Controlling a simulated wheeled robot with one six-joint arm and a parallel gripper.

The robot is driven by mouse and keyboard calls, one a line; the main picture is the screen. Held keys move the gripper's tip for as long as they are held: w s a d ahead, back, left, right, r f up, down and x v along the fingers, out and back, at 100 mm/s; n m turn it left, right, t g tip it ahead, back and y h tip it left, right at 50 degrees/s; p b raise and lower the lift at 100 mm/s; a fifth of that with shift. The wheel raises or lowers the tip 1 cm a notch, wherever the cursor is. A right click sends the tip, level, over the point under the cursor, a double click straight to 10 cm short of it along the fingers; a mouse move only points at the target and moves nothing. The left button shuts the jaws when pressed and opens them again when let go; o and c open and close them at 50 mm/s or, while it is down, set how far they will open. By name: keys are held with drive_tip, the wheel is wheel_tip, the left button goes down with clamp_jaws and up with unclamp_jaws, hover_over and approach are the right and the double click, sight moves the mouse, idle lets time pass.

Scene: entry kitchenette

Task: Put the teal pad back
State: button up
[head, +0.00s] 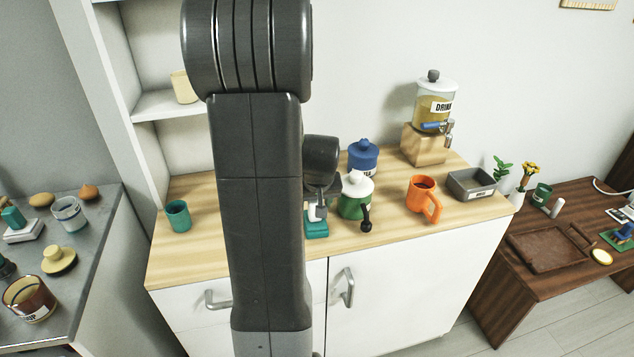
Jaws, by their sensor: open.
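A teal pad (316,229) sits on the wooden counter (389,231), just right of my arm, with a pale piece above it. My gripper (318,211) is open and points down right over the pad, at its upper part. My arm hides the counter to the left of the pad, and I cannot tell whether the fingers touch it. Another teal piece (13,217) sits on a white block (22,232) on the grey counter at far left.
An orange mug (421,196), grey tray (471,184) and drink dispenser (433,115) are farther right. A teal cup (178,216) stands left of my arm.

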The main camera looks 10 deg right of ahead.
drive_tip(key=v, duration=1.2)
drive_tip(key=shift+r, duration=0.1)
drive_tip(key=x, duration=1.4)
drive_tip(key=shift+r, duration=0.1)
